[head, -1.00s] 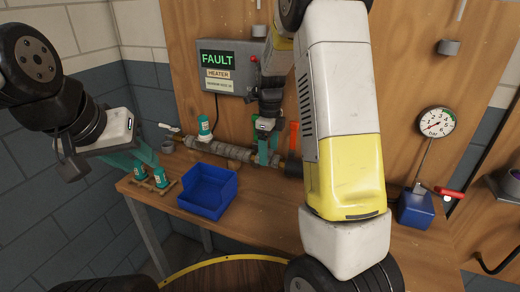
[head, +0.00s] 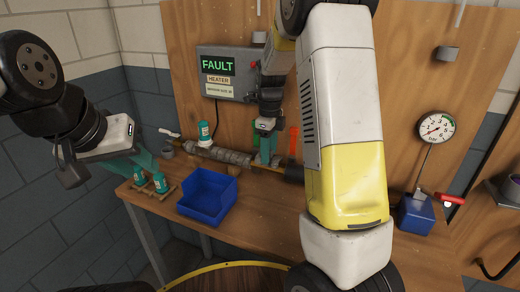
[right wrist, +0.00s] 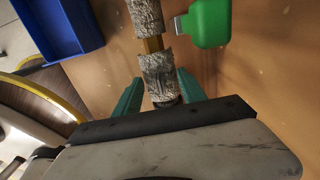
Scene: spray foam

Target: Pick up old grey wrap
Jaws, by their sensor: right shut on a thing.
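The old grey wrap (right wrist: 160,76) is a rough, silvery-grey sleeve around a brass-coloured pipe (right wrist: 153,45) in the right wrist view. My right gripper (head: 266,158) is at the pipe on the bench in the head view. Its teal fingers (right wrist: 158,98) lie on both sides of the wrap, shut on it. More grey wrapping (head: 230,156) covers the pipe to the left, with a bare gap between the pieces. My left gripper (head: 145,165) hangs at the bench's left end, near small teal bottles; its finger gap is unclear.
A blue bin (head: 208,196) stands in front of the pipe. Teal bottles (head: 160,182) sit in a wooden rack at left. A green-handled tool (right wrist: 208,22) lies beside the pipe. A gauge (head: 436,128) stands at right. The fault box (head: 218,72) is behind.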

